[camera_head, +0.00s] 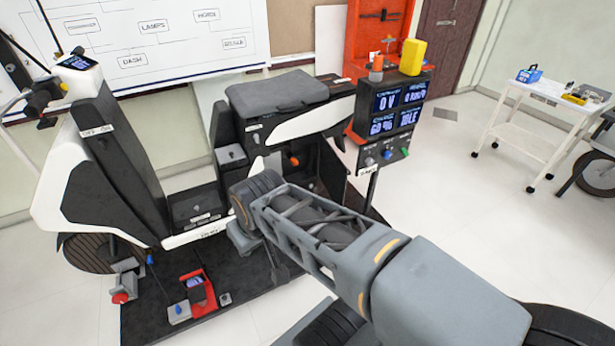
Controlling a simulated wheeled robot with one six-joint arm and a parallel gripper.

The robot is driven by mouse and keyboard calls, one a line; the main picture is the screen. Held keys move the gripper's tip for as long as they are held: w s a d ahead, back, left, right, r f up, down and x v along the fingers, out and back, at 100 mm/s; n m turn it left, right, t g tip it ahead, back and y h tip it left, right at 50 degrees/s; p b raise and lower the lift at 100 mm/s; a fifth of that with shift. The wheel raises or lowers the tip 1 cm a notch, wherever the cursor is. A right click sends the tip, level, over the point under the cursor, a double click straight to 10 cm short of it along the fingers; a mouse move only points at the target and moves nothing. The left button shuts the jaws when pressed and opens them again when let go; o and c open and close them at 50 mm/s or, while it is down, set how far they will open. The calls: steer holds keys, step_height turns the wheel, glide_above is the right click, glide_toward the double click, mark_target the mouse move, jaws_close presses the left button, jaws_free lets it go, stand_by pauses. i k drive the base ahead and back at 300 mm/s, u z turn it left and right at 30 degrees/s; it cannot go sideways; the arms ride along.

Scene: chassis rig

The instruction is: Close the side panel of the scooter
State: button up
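The white and black scooter (105,185) stands on a black platform, with its dark seat (275,93) at the back. Below the seat, its side shows a dark opening with an orange part (294,160) inside. A dark flat panel (333,172) stands out at the right edge of this opening; it looks like the side panel swung open, but its lower part is behind my arm. My arm reaches in from the lower right, and its end covers part of the scooter's lower side. My gripper (262,252) is low beside the scooter, mostly hidden; its fingers are not clear.
A post with display screens (398,106) and a knob box (384,153) stands right of the seat, close to the panel. A red tool (197,290) and small blocks lie on the platform (150,320). A white cart (535,120) is far right. Floor between is clear.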

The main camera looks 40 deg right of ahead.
mark_target(333, 173)
steer(key=u, duration=2.55)
steer(key=k, duration=2.15)
steer(key=z, duration=4.35)
steer(key=i, duration=2.3)
